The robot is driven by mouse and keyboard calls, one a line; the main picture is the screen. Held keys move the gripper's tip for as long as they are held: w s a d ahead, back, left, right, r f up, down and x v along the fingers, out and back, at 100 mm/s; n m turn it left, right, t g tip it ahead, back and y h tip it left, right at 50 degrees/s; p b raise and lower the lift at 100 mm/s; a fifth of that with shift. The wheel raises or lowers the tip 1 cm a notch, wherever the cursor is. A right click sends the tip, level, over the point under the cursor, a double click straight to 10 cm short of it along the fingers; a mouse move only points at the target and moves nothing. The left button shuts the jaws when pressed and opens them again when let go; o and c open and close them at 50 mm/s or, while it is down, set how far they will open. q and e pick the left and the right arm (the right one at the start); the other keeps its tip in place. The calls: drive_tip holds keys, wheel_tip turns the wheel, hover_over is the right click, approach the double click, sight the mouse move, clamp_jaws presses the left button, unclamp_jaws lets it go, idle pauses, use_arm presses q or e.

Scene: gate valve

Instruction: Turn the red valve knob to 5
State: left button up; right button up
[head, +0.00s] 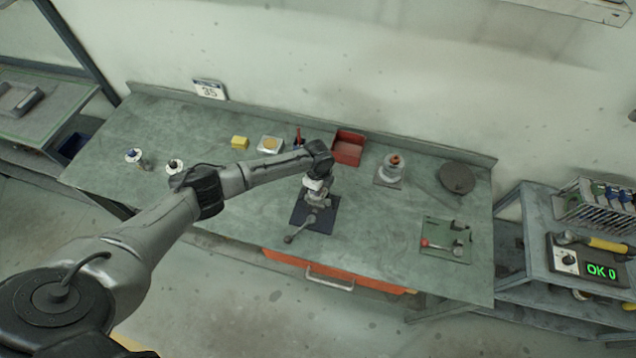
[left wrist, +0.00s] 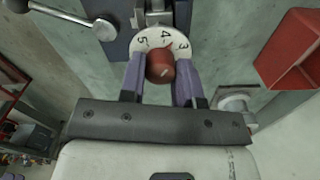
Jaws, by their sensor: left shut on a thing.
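The red valve knob (left wrist: 160,66) sits between the two purple-grey fingers of my left gripper (left wrist: 161,75) in the left wrist view. The fingers are shut on it from both sides. Behind the knob is a white dial (left wrist: 165,36) with 5 at left, 4 near the middle and 3 at right. I cannot make out a pointer on the knob. In the head view my left gripper (head: 318,184) is over the valve on a dark blue plate (head: 325,222), and my arm hides the knob. My right gripper is not in view.
A metal lever (head: 297,233) juts out at the valve's front left. A red bin (head: 348,147) stands behind, to the right. A flanged part with an orange top (head: 394,163), a dark disc (head: 457,177) and a green fixture plate (head: 440,250) are farther right. A display (head: 602,272) reads "OK 0".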

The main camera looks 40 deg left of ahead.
use_arm(q)
drive_tip(key=n+p, duration=0.2)
drive_tip(key=n, duration=0.1)
drive_tip(key=shift+r+n, duration=0.15)
drive_tip(key=shift+n, duration=0.25)
drive_tip(key=n+p, duration=0.1)
drive_tip(key=n, duration=0.2)
drive_tip(key=shift+n+p, duration=0.3)
drive_tip(key=shift+p, duration=0.1)
drive_tip(key=n+p, duration=0.1)
drive_tip(key=n, duration=0.2)
drive_tip(key=shift+n+p, duration=0.8)
drive_tip(key=shift+n, duration=0.9)
drive_tip(key=o, duration=0.9)
